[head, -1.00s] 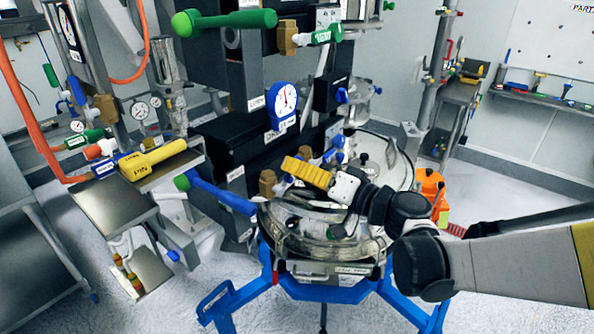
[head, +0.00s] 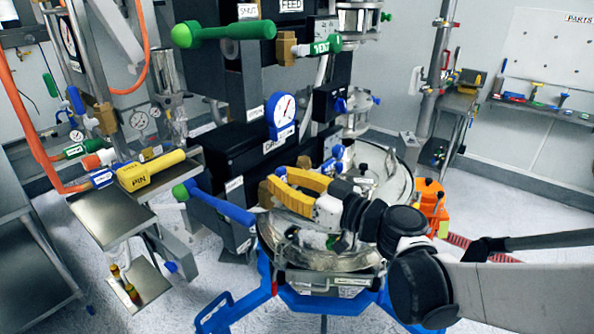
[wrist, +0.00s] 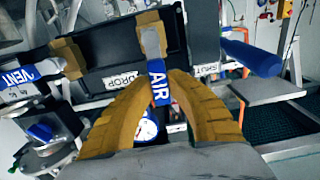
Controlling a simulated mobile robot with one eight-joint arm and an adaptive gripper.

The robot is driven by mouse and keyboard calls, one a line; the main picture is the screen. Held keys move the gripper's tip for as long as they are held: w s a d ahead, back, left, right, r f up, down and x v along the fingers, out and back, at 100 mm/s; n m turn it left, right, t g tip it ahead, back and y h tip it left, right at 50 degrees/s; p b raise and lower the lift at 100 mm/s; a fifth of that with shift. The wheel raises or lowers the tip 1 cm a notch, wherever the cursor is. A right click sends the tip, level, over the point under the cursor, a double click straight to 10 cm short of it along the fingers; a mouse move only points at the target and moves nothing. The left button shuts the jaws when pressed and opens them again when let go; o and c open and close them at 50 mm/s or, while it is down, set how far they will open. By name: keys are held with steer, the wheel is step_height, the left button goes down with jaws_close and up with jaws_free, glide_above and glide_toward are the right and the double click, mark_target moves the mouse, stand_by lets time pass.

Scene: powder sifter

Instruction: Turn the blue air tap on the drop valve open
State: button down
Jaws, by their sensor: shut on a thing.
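The blue air tap (wrist: 158,90), marked AIR, hangs from a brass valve body (wrist: 149,22) in the wrist view. It points down in that picture, next to a white DROP label (wrist: 122,79) on a black housing. My gripper (wrist: 163,84) has its two yellow fingers closed on either side of the tap handle. In the head view my gripper (head: 274,182) is at the brass fittings above the round metal lid (head: 315,255); its fingers hide most of the tap there.
A second blue tap marked VENT (wrist: 28,74) is close on the left in the wrist view. A blue lever (wrist: 250,55) juts out on the right; in the head view this lever (head: 225,208) has a green knob. A dial gauge (head: 282,115) stands above.

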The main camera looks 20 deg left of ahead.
steer(key=shift+s+a, duration=0.1)
stand_by(0.3)
steer(key=c, duration=1.3)
jaws_free()
steer(key=v, duration=1.2)
